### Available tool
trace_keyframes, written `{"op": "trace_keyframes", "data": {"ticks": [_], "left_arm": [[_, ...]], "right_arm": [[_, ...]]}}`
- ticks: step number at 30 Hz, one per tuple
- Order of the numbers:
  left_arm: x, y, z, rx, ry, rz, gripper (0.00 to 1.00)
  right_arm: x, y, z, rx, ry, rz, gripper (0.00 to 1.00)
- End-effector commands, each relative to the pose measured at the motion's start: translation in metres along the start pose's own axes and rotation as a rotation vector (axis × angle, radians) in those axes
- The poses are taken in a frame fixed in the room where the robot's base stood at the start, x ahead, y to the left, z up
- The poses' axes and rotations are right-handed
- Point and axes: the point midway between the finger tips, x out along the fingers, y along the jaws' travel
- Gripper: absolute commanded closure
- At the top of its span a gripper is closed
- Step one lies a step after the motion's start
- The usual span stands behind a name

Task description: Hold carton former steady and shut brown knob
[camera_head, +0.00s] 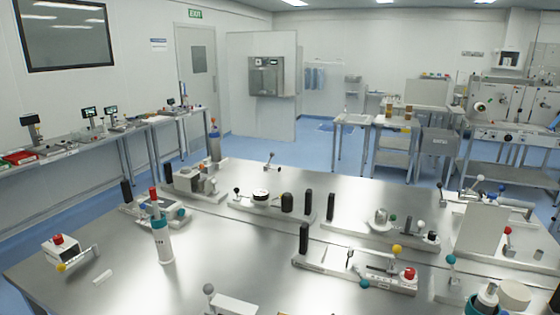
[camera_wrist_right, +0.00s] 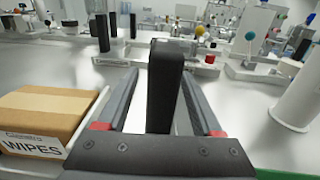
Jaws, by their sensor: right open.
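My right gripper (camera_wrist_right: 160,125) shows in the right wrist view with its two fingers apart. A black upright post (camera_wrist_right: 163,88) stands between the fingers, with a gap visible on each side. It looks like the black post handles on the white-based devices in the head view, such as the one at the front (camera_head: 304,238). I cannot tell which device is the carton former. I cannot make out a brown knob in either view. Neither gripper shows in the head view.
A brown carton labelled WIPES (camera_wrist_right: 45,118) sits just left of my right gripper. A white cylinder (camera_wrist_right: 300,100) stands to its right. The steel table (camera_head: 215,270) holds several small devices with levers and coloured knobs. A white bottle (camera_head: 162,238) stands at front left.

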Motion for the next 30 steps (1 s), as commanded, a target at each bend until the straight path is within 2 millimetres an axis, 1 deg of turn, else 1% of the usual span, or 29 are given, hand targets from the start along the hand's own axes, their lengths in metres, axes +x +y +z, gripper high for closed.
{"op": "trace_keyframes", "data": {"ticks": [1, 9, 15, 21, 25, 30], "left_arm": [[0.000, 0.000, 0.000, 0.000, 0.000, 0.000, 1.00], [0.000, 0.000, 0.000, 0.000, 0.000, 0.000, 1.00], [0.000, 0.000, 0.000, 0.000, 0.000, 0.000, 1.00], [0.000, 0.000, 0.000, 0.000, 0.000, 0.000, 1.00], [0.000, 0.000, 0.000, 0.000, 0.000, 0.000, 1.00], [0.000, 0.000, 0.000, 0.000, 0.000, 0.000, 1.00]], "right_arm": [[-0.008, 0.002, 0.000, -0.001, 0.000, 0.004, 0.33], [-0.054, 0.001, 0.000, -0.002, 0.000, 0.005, 0.33], [-0.083, 0.002, 0.000, -0.003, -0.002, 0.006, 0.33], [-0.101, 0.000, 0.000, -0.002, 0.000, 0.002, 0.33], [-0.106, -0.001, 0.000, -0.001, 0.000, 0.001, 0.33], [-0.107, -0.001, 0.000, 0.000, 0.000, -0.002, 0.33]]}}
